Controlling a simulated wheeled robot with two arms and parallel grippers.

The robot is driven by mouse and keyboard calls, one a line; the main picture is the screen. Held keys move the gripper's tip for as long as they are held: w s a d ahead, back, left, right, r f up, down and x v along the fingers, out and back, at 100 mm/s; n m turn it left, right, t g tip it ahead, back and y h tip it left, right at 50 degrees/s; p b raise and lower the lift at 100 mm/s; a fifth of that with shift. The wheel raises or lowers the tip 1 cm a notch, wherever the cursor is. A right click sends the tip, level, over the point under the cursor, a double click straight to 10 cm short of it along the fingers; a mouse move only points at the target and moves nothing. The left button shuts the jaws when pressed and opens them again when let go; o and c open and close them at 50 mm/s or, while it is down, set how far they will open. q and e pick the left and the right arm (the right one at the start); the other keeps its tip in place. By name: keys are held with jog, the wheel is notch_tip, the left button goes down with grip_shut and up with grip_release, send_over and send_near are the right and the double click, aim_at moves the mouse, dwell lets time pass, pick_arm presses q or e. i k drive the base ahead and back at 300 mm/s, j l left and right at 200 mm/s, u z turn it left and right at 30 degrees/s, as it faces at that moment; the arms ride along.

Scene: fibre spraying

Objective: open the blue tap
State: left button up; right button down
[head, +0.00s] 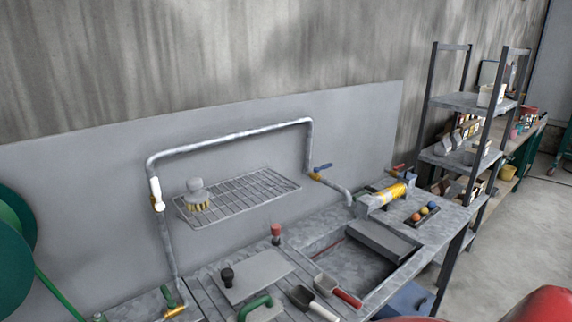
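The blue tap (322,167) is a small lever on a brass valve body, fitted on the grey pipe at the right, where the pipe drops from its top run. Its blue lever sticks out to the right and slightly up, across the downward line of the pipe. The pipe (235,136) runs over the grey back panel, then bends towards the worktop below the tap. Nothing touches the blue lever. Neither my left nor my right gripper shows in the head view.
A wire rack (255,195) holds a brush (197,198) left of the tap. A white-handled valve (156,193) is on the left pipe; a red tap (399,168) is at right. Shelving (462,102) stands right.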

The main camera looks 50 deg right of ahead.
aim_at(316, 170)
jog(key=z, duration=1.85)
jog(key=i+l+u, duration=0.25)
jog(key=l, duration=0.25)
jog(key=i+l+u, duration=0.25)
jog(key=l, duration=0.25)
jog(key=l+u, duration=0.3)
jog(key=l, duration=0.25)
jog(key=l+u, duration=0.25)
jog(key=l, duration=0.3)
jog(key=i, duration=0.05)
